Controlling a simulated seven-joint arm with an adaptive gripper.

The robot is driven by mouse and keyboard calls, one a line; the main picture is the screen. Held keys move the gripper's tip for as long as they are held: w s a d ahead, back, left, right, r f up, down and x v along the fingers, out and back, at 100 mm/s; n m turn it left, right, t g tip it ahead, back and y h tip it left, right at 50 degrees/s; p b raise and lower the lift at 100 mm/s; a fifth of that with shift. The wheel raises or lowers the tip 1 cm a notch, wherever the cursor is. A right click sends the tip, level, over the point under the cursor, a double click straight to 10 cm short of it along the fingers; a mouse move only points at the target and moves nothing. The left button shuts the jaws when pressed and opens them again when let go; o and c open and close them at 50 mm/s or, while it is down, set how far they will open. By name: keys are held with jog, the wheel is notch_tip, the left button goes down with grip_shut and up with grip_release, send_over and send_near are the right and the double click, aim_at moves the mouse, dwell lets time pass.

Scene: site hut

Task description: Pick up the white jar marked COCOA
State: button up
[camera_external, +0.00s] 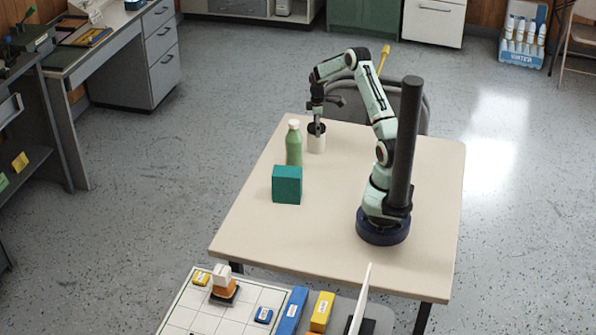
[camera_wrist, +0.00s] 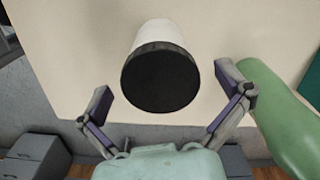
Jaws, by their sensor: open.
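A white jar (camera_external: 316,144) with a black lid stands upright near the far edge of the table. In the wrist view its black lid (camera_wrist: 160,80) faces the camera, with the white side (camera_wrist: 158,32) above it. No marking can be read on it in either view. My gripper (camera_external: 317,122) is just above the jar, pointing down. In the wrist view the open fingers of my gripper (camera_wrist: 162,88) are on either side of the lid, with gaps between fingers and jar.
A green bottle (camera_external: 294,145) with a white cap stands left of the jar; in the wrist view the bottle (camera_wrist: 285,115) is close to the right finger. A teal box (camera_external: 287,185) stands nearer the front. The table (camera_external: 270,235) is clear in front of the box. A chair (camera_external: 415,105) stands behind.

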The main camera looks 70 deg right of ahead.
jog(key=shift+f, duration=0.1)
jog(key=shift+c, duration=0.3)
jog(key=c, duration=1.3)
